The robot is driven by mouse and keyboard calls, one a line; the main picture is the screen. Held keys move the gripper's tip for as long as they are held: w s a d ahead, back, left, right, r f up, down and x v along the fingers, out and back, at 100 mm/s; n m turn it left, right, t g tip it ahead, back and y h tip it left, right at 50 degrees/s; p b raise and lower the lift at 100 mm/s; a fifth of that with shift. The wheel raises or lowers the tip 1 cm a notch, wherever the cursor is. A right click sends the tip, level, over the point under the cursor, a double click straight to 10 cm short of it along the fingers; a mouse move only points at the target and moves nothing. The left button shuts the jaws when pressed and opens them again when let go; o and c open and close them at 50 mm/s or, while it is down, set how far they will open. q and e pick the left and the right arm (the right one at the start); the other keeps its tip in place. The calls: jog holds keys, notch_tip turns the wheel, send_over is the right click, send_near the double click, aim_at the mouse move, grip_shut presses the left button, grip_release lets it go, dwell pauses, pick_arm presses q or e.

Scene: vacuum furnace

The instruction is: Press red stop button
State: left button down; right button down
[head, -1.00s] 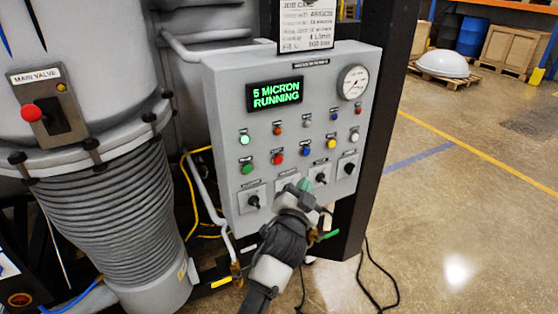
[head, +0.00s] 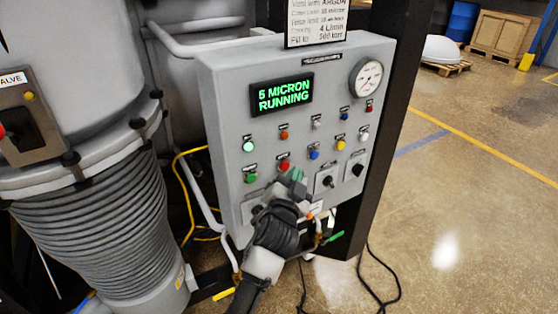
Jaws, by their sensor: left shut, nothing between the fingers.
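The red button (head: 283,166) is in the lower row of buttons on the grey control panel (head: 225,110), between a green button (head: 251,177) and a blue button (head: 314,155). My left gripper (head: 296,176) is shut and empty, just below and to the right of the red button. It partly covers the panel under that button. I cannot tell whether its tip touches the panel. The display (head: 282,94) reads "5 MICRON RUNNING" in green. My right gripper is not in view.
Black rotary switches (head: 328,181) sit right of my gripper. A gauge (head: 366,78) is at the panel's upper right. A ribbed grey duct (head: 95,230) stands left, with a yellow cable (head: 187,195) beside it. Open floor (head: 470,210) lies right.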

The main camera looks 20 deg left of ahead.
pick_arm(q)
jog(key=shift+r, duration=0.1)
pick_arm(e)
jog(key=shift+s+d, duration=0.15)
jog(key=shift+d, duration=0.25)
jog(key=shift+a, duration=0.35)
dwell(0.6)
pick_arm(q)
jog(key=shift+w+a, duration=0.1)
jog(key=shift+a, duration=0.05)
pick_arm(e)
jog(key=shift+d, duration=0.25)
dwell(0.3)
pick_arm(q)
jog(key=shift+w+a, duration=0.2)
jog(key=shift+a, duration=0.05)
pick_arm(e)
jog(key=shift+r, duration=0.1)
pick_arm(q)
jog(key=shift+w+a, duration=0.2)
jog(key=shift+a, duration=0.1)
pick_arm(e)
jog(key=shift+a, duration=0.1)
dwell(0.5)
pick_arm(q)
jog(key=shift+d, duration=0.1)
jog(key=shift+s+d, duration=0.5)
jog(key=shift+d, duration=0.05)
